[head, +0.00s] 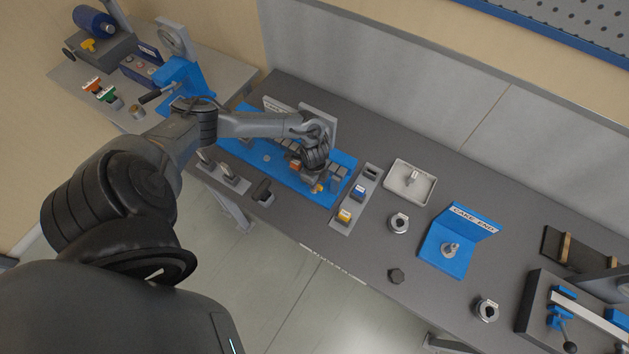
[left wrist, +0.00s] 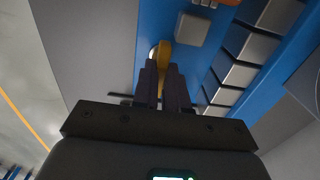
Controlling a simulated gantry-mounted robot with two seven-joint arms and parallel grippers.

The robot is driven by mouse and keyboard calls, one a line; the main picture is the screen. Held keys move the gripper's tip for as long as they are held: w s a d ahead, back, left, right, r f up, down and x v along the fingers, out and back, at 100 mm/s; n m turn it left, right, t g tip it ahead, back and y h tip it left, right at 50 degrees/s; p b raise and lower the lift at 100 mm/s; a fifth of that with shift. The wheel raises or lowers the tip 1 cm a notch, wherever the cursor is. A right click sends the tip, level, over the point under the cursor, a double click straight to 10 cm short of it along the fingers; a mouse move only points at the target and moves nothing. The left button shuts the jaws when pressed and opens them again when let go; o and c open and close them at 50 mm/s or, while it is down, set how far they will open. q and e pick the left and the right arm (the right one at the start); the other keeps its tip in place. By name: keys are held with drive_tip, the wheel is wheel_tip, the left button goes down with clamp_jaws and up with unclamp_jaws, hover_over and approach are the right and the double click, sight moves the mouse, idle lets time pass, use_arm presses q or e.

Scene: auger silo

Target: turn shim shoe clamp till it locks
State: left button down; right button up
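The clamp's yellow handle (head: 318,187) sits at the right end of the blue fixture plate (head: 310,195), beside the row of grey blocks. I take this to be the shim shoe clamp; no label on it is readable. In the left wrist view the yellow handle (left wrist: 166,53) runs down between the two dark fingers of my left gripper (left wrist: 165,85), which look closed on its sides. My left gripper (head: 314,178) hides part of the fixture in the head view. My right gripper is in neither view.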

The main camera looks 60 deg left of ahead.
use_arm(q)
drive_tip(key=shift+m, duration=0.3)
drive_tip(key=m+b, duration=0.1)
drive_tip(key=m, duration=0.2)
drive_tip(key=m+b, duration=0.1)
drive_tip(key=m, duration=0.4)
drive_tip(key=shift+b, duration=0.4)
drive_tip(key=m+b, duration=0.2)
drive_tip(key=m, duration=0.3)
drive_tip(key=shift+f+b, duration=0.1)
drive_tip(key=shift+b, duration=0.3)
drive_tip(key=shift+m+b, duration=1.05)
drive_tip(key=shift+m, duration=1.05)
drive_tip(key=shift+r, duration=0.2)
drive_tip(key=c, duration=1.2)
unclamp_jaws()
drive_tip(key=shift+o, duration=0.2)
